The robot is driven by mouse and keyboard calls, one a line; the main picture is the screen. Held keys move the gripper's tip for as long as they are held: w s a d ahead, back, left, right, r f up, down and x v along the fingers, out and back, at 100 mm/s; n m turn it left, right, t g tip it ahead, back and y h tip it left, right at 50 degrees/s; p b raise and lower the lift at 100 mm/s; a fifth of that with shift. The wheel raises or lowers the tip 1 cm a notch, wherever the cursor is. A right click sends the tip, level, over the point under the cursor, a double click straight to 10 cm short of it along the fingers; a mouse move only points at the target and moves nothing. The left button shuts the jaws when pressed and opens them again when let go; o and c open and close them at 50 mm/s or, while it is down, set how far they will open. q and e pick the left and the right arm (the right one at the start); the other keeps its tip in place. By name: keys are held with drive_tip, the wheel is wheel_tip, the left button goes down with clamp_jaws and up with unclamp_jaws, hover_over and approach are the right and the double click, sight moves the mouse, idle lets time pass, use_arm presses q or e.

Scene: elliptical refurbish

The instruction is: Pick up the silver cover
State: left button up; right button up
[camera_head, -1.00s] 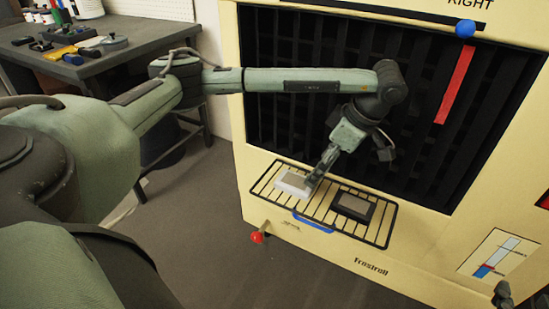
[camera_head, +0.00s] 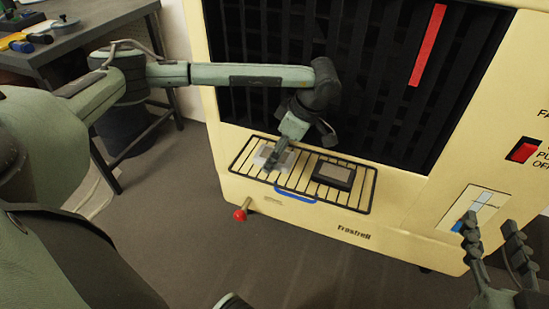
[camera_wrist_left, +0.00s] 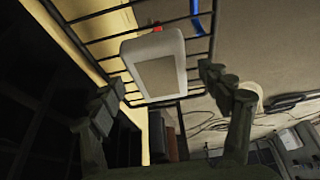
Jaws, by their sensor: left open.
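The silver cover (camera_head: 262,155), a pale rounded rectangle with a greyish inner panel, lies on the wire rack (camera_head: 237,160) at the front of the cream machine. My left gripper (camera_head: 273,162) is just over it and partly hides it in the head view. In the left wrist view the cover (camera_wrist_left: 155,62) lies ahead of my open left fingers (camera_wrist_left: 162,92), one finger to each side. I see no contact. My right gripper (camera_head: 493,222) is at the lower right, fingers apart, empty and away from the rack.
A dark-framed cover (camera_head: 334,174) lies on the right of the rack. A blue handle (camera_head: 296,195) is on the rack's front edge and a red knob (camera_head: 240,214) sticks out below. A workbench (camera_head: 88,28) with tools stands at the upper left. The floor in front is clear.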

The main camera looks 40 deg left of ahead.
use_arm(q)
drive_tip(key=shift+f, duration=0.2)
idle(0.5)
drive_tip(key=c, duration=1.4)
drive_tip(key=shift+c, duration=0.3)
